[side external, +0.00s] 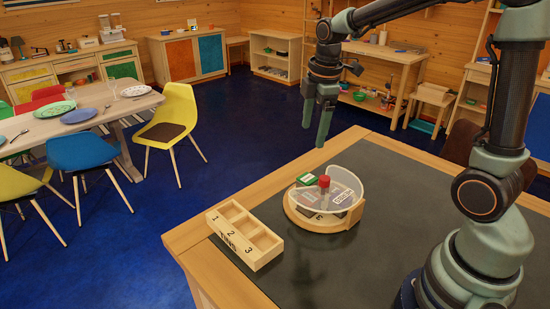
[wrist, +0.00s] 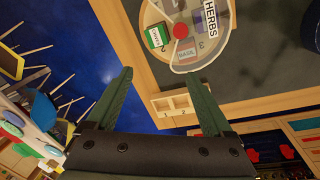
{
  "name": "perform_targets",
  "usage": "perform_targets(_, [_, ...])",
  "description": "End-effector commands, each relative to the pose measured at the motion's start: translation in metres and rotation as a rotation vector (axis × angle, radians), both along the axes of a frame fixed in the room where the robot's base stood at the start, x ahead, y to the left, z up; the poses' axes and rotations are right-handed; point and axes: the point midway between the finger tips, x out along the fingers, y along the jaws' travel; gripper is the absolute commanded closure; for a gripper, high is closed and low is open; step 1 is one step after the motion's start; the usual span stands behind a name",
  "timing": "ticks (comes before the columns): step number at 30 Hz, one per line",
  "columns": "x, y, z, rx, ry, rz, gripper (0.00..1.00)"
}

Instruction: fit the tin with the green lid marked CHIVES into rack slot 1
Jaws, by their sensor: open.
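The tin with the green lid (side external: 305,180) sits on a round wooden turntable (side external: 300,217) at its far left side. Its white label reads CHIVES in the wrist view (wrist: 157,36). A wooden rack (side external: 262,260) stands to the left of the turntable, with slots numbered 1, 2 and 3; slot 1 is at its far left end and the slots look empty. My gripper (side external: 318,118) is open and empty, above and beyond the table's far edge, apart from the tin. In the wrist view its two fingers (wrist: 154,78) are spread wide.
A clear, raised-walled cover (side external: 350,181) and a red knob (side external: 324,182) are on the turntable. A red-labelled BASIL tin (wrist: 187,53) is near the CHIVES tin. The dark tabletop (side external: 420,190) is clear behind the turntable. A yellow chair (side external: 178,112) stands off the table.

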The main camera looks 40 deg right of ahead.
Motion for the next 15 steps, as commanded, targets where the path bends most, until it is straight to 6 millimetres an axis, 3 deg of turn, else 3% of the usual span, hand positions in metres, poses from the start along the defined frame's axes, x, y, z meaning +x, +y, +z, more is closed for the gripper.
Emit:
perform_targets(1, [-0.010, 0.009, 0.013, 0.011, -0.042, -0.090, 0.14])
perform_targets(6, [-0.045, 0.033, 0.036, 0.086, -0.154, -0.419, 0.14])
perform_targets(15, [-0.097, 0.061, 0.046, 0.290, -0.299, -0.911, 0.14])
